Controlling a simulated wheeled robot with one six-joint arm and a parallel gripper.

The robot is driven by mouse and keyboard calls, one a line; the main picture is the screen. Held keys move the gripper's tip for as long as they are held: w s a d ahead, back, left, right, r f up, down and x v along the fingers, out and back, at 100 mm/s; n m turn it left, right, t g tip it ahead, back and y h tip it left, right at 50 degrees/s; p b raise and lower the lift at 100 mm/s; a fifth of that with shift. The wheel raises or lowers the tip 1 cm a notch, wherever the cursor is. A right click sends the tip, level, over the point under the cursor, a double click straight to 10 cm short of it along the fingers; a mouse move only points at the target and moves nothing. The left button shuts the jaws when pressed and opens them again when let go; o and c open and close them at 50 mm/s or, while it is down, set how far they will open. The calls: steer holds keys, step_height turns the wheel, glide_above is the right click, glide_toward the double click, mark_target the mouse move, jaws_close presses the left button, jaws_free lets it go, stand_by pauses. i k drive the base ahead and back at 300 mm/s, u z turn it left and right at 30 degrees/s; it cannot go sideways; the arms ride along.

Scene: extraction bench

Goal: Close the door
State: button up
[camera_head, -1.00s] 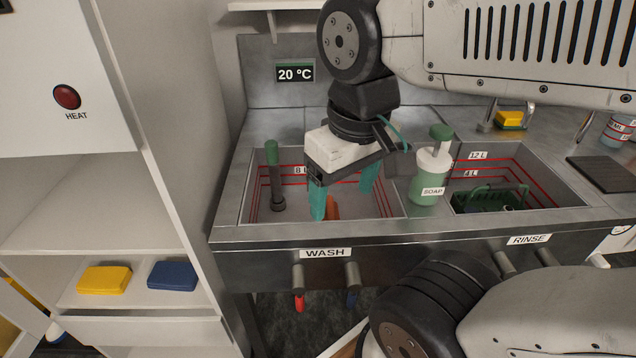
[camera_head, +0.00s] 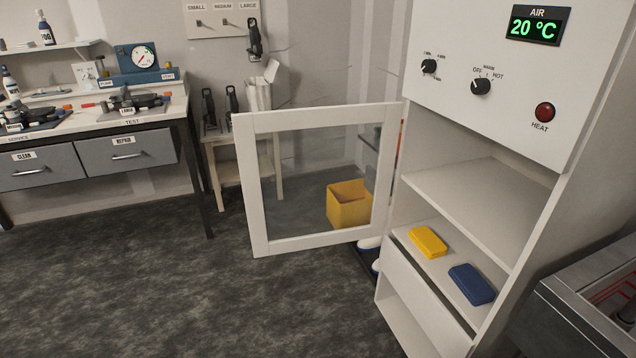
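The door (camera_head: 318,242) is a white frame around a clear pane, in the middle of the head view. It stands wide open, swung out to the left from the left side of a white cabinet (camera_head: 404,318). The cabinet's upper compartment is open and its shelf (camera_head: 462,196) is bare there. A yellow block (camera_head: 428,241) and a blue block (camera_head: 471,284) lie on the shelf below. My gripper is not in view now.
A yellow bin (camera_head: 349,204) shows through the pane. A workbench (camera_head: 165,112) with drawers stands at the left, a small stand (camera_head: 229,170) behind the door. A metal sink bench (camera_head: 575,320) is at the lower right. The dark floor (camera_head: 200,300) before the door is clear.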

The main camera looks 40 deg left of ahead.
mark_target(245, 125)
steer(key=u, duration=2.6)
steer(key=i, duration=4.15)
steer(key=z, duration=4.15)
